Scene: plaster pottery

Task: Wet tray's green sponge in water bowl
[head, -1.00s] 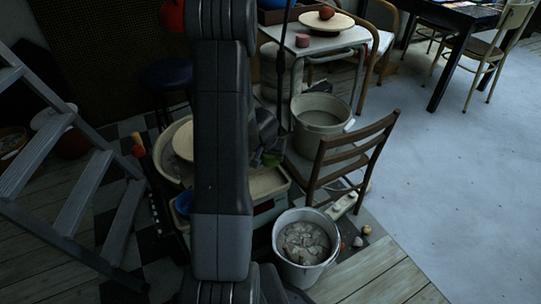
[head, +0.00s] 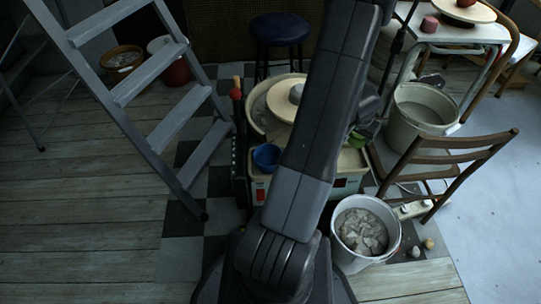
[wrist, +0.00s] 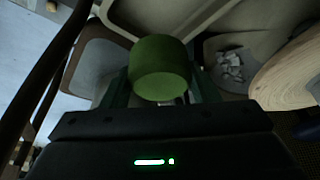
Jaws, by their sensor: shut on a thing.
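The green sponge (wrist: 160,68) is a round cylinder, held between the two fingers of my gripper (wrist: 161,80) in the wrist view. In the head view the sponge (head: 361,138) is a small green patch just right of my arm, over the right part of the pottery wheel unit. The blue bowl (head: 266,157) stands on the front left of that unit, left of my arm. Its contents are too dark to tell. A beige tray surface (head: 352,162) shows below the sponge, partly hidden by my arm.
A white bucket with grey lumps (head: 367,228) stands on the floor in front. A larger bucket (head: 420,112) and a wooden chair (head: 440,165) are at right. A grey ladder (head: 168,125) is at left. A blue stool (head: 280,32) stands behind the wheel head (head: 283,100).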

